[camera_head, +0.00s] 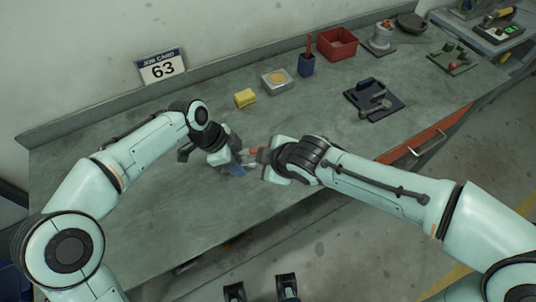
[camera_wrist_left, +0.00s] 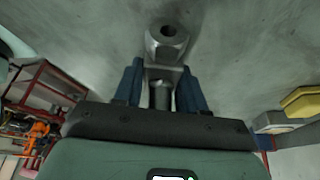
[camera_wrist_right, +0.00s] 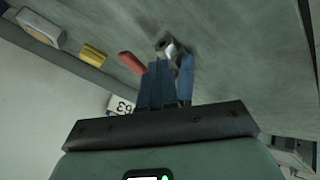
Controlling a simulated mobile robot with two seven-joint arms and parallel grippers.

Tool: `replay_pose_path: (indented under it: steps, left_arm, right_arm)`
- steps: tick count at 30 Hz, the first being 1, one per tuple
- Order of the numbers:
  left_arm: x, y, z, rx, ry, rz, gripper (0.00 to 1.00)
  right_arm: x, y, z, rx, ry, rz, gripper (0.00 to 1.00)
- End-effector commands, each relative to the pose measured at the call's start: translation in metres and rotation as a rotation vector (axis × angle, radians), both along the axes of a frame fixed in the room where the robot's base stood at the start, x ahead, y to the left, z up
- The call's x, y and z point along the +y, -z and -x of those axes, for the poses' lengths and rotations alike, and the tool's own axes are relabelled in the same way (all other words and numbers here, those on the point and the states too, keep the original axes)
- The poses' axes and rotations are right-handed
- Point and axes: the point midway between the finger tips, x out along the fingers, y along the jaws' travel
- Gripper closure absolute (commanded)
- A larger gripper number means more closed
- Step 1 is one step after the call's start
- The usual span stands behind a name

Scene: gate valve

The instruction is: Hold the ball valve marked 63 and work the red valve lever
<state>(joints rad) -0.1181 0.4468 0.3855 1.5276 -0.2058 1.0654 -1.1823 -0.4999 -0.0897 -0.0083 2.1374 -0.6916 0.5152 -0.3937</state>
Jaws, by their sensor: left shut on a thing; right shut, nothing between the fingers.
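The metal ball valve has a hex end (camera_wrist_left: 168,45) that shows beyond my left fingertips in the left wrist view. My left gripper (camera_wrist_left: 160,80) is shut on the valve, with one blue finger on each side of its body. The red lever (camera_wrist_right: 132,62) shows to the left of my right fingers in the right wrist view, close to the metal valve end (camera_wrist_right: 168,48). My right gripper (camera_wrist_right: 168,78) is shut and empty beside the lever. In the head view both hands meet over the bench and largely hide the valve. No marking on the valve is readable.
A job card reading 63 (camera_head: 162,67) stands at the bench's back. A yellow block (camera_head: 245,97), a box with a round top (camera_head: 277,81), a blue cup (camera_head: 307,65), a red bin (camera_head: 337,44) and a dark tray (camera_head: 374,99) stand behind and right. The bench's left side is clear.

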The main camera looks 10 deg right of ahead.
Motion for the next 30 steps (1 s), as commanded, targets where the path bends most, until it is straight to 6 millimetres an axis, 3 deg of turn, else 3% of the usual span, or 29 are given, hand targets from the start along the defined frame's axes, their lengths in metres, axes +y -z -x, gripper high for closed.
replay_pose_path:
  steps: [5, 10, 15, 21, 30]
  left_arm:
    - [0.001, 0.004, 0.002, 0.013, 0.002, -0.007, 1.00]
    - [0.002, 0.005, 0.002, 0.014, 0.002, -0.008, 1.00]
    - [0.002, 0.006, 0.002, 0.015, 0.002, -0.008, 1.00]
    - [0.002, 0.006, 0.003, 0.016, 0.002, -0.010, 1.00]
    - [0.002, 0.007, 0.003, 0.017, 0.002, -0.011, 1.00]
  right_arm:
    - [0.001, 0.000, 0.011, 0.000, 0.000, -0.001, 1.00]
    - [0.003, 0.000, 0.042, -0.002, -0.001, 0.000, 1.00]
    - [-0.011, -0.036, 0.060, -0.007, 0.004, -0.004, 1.00]
    - [-0.023, -0.065, 0.080, -0.003, 0.002, -0.003, 1.00]
    - [-0.030, -0.080, 0.090, 0.001, 0.000, -0.001, 1.00]
